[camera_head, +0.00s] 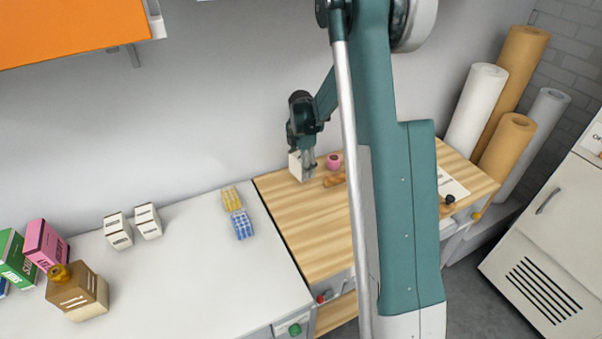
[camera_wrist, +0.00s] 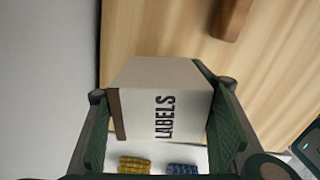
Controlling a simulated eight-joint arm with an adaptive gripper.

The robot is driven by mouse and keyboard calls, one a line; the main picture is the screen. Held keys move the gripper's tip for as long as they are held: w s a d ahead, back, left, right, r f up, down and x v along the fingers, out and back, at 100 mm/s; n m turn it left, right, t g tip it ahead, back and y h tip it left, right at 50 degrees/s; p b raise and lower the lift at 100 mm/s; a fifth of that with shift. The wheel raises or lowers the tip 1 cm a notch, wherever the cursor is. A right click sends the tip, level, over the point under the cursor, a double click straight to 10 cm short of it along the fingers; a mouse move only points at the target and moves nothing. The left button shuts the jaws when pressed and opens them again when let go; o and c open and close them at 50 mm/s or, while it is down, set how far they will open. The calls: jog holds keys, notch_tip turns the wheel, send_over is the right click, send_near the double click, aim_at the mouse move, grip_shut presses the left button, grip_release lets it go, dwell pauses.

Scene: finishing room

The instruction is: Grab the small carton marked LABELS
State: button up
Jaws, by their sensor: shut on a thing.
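The small carton marked LABELS (camera_wrist: 150,100) is off-white with a dark brown strip along one edge and dark lettering. It sits between the two green pads of my gripper (camera_wrist: 165,135) in the wrist view, and the gripper is shut on it. In the head view my gripper (camera_head: 308,168) is at the left back part of the wooden worktop, with the pale carton (camera_head: 295,166) at its fingers. I cannot tell whether the carton touches the wood.
A pink cup-like thing (camera_head: 334,161) and a brown wooden piece (camera_head: 334,181) lie close right of my gripper. Yellow (camera_head: 232,199) and blue (camera_head: 242,224) patterned blocks and two white cartons (camera_head: 148,221) stand on the white counter (camera_head: 190,280). The front of the wooden worktop (camera_head: 310,240) is clear.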

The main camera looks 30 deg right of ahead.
aim_at(301, 165)
notch_tip(301, 165, up, 6)
jog(key=shift+p, duration=0.3)
